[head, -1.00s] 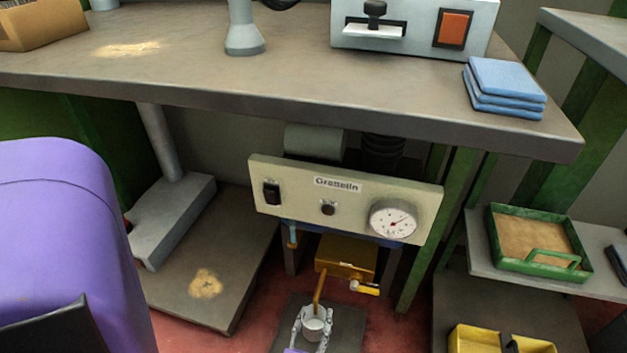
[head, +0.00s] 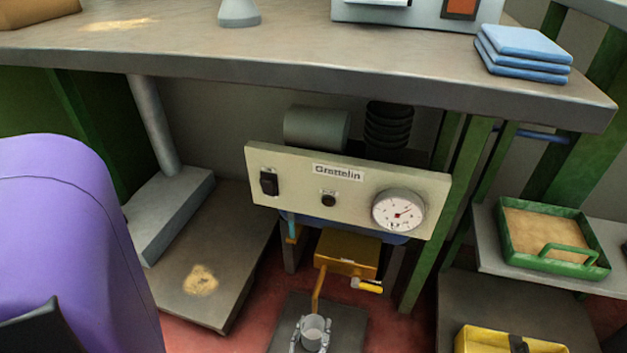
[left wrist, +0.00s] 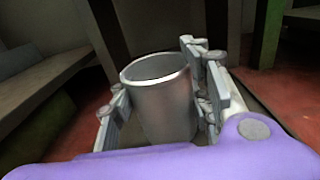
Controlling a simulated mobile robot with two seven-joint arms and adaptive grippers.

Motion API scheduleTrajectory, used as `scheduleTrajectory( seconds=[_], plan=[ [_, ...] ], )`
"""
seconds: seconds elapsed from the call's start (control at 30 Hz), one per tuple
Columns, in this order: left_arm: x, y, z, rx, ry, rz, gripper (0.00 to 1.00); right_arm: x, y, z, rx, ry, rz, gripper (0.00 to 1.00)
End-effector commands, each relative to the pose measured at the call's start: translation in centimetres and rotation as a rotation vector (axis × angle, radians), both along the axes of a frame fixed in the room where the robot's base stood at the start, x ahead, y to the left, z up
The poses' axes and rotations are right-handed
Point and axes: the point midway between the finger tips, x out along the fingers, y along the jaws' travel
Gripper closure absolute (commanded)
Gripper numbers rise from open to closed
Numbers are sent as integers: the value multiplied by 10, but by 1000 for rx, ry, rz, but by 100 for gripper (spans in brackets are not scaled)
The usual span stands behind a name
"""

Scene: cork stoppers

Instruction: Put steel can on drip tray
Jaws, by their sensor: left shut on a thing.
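The steel can (head: 315,331) is a small grey open-topped cup, low in the middle of the head view. My left gripper (head: 311,340) is shut around it. In the left wrist view the can (left wrist: 160,105) stands roughly upright between the fingers of the left gripper (left wrist: 165,110). The drip tray (head: 348,318) looks like the dark flat plate below the brass spout (head: 319,288). The can appears over this plate, near the spout's lower end. I cannot tell whether its base touches the plate; its lower part is hidden. My right gripper is not in view.
The cream panel (head: 290,195) with a dial (head: 398,211) and the brass box (head: 348,252) sit above the plate. The bench top (head: 300,50) overhangs them. A green leg (head: 440,225) stands right, a grey platform (head: 205,275) left, and a yellow tray (head: 470,341) lower right.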

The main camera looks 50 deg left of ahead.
Motion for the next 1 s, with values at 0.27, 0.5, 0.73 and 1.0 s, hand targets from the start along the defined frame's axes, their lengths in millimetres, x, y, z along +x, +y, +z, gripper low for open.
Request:
scheduleTrajectory(
  seconds=[0.27,0.5,0.73,1.0],
  plan=[
    [0,0,0,0,0,0,86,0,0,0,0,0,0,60],
    [1,0,-6,1,1,0,86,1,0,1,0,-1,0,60],
    [0,0,-10,1,-1,1,53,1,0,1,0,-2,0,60],
    [0,0,-10,0,0,1,33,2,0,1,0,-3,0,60]
  ],
)
